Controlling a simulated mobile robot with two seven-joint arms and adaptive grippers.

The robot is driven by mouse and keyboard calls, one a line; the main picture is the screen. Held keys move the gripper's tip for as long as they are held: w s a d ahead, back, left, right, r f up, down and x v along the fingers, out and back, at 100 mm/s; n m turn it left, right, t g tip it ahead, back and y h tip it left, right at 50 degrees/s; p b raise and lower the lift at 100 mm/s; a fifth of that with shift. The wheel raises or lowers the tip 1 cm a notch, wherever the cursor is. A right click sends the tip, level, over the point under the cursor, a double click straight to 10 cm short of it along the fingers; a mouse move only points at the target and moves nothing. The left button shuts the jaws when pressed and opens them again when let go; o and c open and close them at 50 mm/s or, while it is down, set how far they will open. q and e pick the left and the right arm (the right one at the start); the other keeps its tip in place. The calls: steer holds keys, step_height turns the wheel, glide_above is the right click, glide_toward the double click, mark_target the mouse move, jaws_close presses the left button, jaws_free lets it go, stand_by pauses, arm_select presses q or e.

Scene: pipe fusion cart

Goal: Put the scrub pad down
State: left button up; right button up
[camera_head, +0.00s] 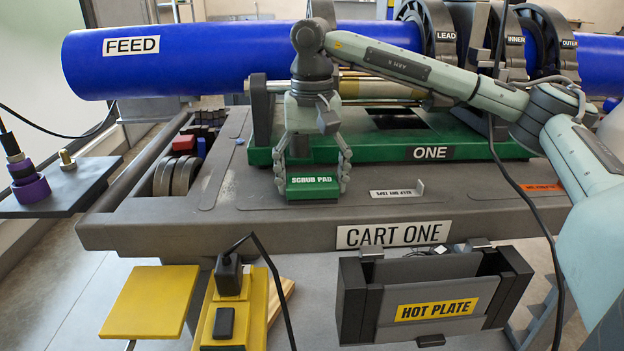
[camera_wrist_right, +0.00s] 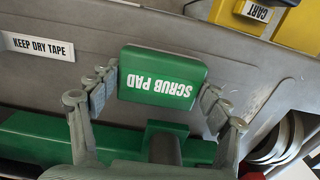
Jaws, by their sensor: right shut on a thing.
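The scrub pad (camera_head: 312,188) is a small green block with a white "SCRUB PAD" label on its front. My right gripper (camera_head: 313,178) points down and is shut on it, one finger at each end. In the right wrist view the pad (camera_wrist_right: 160,76) sits between the two jointed fingers (camera_wrist_right: 160,92), its label upside down. The pad is in front of the green base marked "ONE" (camera_head: 480,152), over the grey top of the cart (camera_head: 240,203). I cannot tell whether its underside touches the cart. My left gripper is not in view.
A "KEEP DRY TAPE" plate (camera_head: 396,191) with a small upright tab lies right of the pad. The blue "FEED" pipe (camera_head: 200,62) runs behind. The hot plate holder (camera_head: 436,300) and a yellow block with a plug (camera_head: 232,305) are below the front edge. Cart top left of the pad is clear.

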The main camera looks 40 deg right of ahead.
mark_target(311, 180)
steer(key=o, duration=1.1)
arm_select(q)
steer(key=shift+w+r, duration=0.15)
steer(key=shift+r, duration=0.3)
arm_select(e)
steer(key=shift+o, duration=0.2)
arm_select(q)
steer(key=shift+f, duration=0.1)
arm_select(e)
steer(key=shift+r, duration=0.15)
step_height(311, 180, up, 2)
step_height(311, 180, up, 6)
steer(key=shift+f+p, duration=0.1)
steer(key=shift+p, duration=0.25)
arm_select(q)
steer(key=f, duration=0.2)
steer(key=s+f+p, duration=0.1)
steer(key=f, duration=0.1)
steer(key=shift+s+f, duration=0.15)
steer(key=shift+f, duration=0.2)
arm_select(e)
step_height(311, 180, up, 4)
steer(key=shift+r, duration=0.1)
